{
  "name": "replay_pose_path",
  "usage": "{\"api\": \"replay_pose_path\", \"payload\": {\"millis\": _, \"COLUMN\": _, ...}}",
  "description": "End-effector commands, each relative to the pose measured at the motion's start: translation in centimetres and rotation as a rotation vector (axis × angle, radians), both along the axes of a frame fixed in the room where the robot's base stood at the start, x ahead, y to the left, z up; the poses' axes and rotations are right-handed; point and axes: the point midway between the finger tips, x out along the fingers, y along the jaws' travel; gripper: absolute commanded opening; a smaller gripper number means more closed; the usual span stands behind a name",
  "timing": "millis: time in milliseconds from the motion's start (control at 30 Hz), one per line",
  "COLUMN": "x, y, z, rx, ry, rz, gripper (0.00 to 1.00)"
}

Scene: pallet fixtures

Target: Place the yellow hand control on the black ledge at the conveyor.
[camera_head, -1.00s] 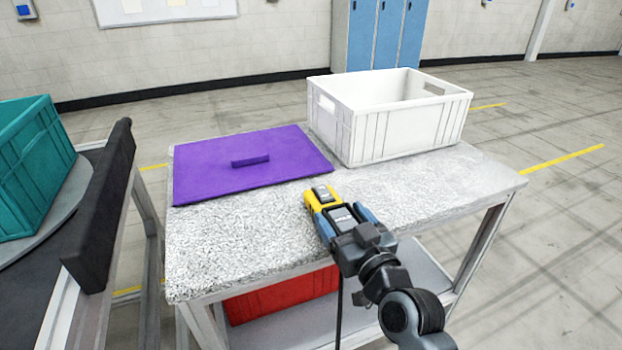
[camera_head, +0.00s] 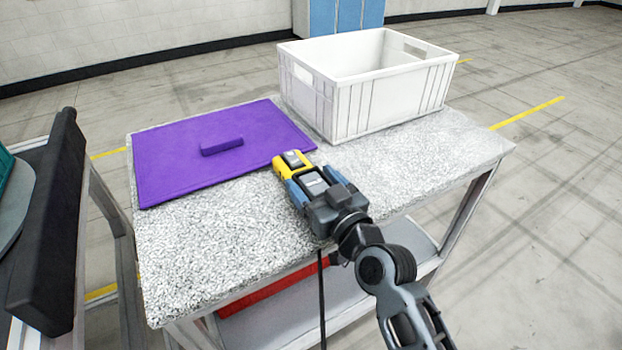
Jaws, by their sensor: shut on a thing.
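The yellow hand control (camera_head: 283,169) with dark and grey parts is at the tip of my gripper (camera_head: 301,180), over the front middle of the speckled table. My gripper is shut on it, with its blue-grey fingers on either side. A dark cable hangs down below the gripper in front of the table edge. I cannot tell whether the control touches the tabletop. The black ledge (camera_head: 48,230) runs along the conveyor side at the left edge of the view, apart from the gripper and left of the table.
The speckled table (camera_head: 215,250) holds a purple lidded panel (camera_head: 170,165) with a raised handle and an open white crate (camera_head: 385,100). A red crate (camera_head: 270,288) is on the shelf below. Part of a teal crate (camera_head: 5,172) shows at far left. A gap separates table and conveyor.

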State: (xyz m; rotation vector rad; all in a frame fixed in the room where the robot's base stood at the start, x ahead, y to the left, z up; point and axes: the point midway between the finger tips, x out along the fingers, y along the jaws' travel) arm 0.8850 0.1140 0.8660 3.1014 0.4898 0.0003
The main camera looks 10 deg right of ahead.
Motion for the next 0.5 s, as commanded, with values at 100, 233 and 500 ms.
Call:
{"api": "replay_pose_path", "payload": {"millis": 100, "x": 0.04, "y": 0.0, "z": -0.14, "rx": 0.001, "ry": -0.003, "rz": 0.0, "gripper": 0.32}}
{"api": "replay_pose_path", "payload": {"millis": 233, "x": 0.03, "y": 0.01, "z": -0.15, "rx": 0.0, "ry": 0.0, "rz": 0.0, "gripper": 0.86}}
{"api": "replay_pose_path", "payload": {"millis": 500, "x": 0.03, "y": 0.01, "z": -0.14, "rx": 0.0, "ry": 0.0, "rz": 0.0, "gripper": 1.0}}
